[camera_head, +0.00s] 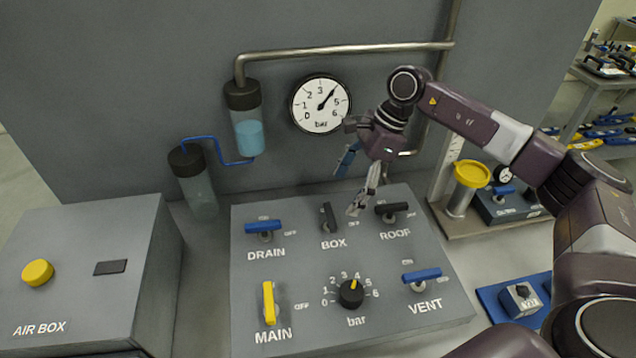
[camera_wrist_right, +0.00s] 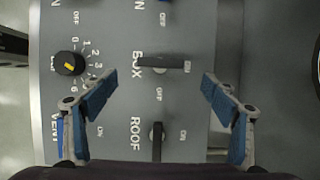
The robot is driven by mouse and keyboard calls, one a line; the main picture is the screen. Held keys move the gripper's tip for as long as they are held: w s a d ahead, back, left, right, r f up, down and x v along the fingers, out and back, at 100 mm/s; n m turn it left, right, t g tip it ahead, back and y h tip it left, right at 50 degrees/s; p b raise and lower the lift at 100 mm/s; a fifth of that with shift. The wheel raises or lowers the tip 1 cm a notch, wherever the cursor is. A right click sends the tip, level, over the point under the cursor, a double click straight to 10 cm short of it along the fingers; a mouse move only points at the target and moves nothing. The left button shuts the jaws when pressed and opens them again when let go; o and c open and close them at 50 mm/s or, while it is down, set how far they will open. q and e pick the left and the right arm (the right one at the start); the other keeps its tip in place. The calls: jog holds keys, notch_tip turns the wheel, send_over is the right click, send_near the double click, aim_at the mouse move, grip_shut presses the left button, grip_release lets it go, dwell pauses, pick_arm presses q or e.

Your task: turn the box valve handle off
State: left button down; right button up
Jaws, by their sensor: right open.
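The BOX valve handle (camera_head: 327,217) is a short black lever on the sloped grey panel, between the DRAIN and ROOF handles. It points up the panel, with the OFF mark to its right. In the right wrist view the handle (camera_wrist_right: 163,64) points at the ON mark, and OFF is printed to one side. My right gripper (camera_head: 350,192) is above the panel's upper part, near the BOX and ROOF handles. Its blue-padded fingers (camera_wrist_right: 160,80) are spread, with the BOX handle between them in the wrist view, and they hold nothing. My left gripper is out of view.
The black ROOF handle (camera_head: 391,209) is close right of the gripper. The blue DRAIN handle (camera_head: 263,227), yellow MAIN handle (camera_head: 268,303), bar knob (camera_head: 351,294) and blue VENT handle (camera_head: 421,275) share the panel. A gauge (camera_head: 320,104) and pipe (camera_head: 340,50) are behind.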

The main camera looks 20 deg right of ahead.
aim_at(332, 214)
jog(key=p+x, duration=0.3)
jog(key=x, duration=0.3)
jog(key=shift+w+a+f, duration=0.1)
jog(key=shift+a+f, duration=0.05)
jog(key=shift+f, duration=0.25)
jog(key=shift+a+f, duration=0.1)
jog(key=shift+f, duration=0.15)
jog(key=c, duration=1.2)
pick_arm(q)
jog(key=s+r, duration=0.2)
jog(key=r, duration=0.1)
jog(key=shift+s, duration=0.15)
pick_arm(e)
jog(key=shift+o, duration=0.2)
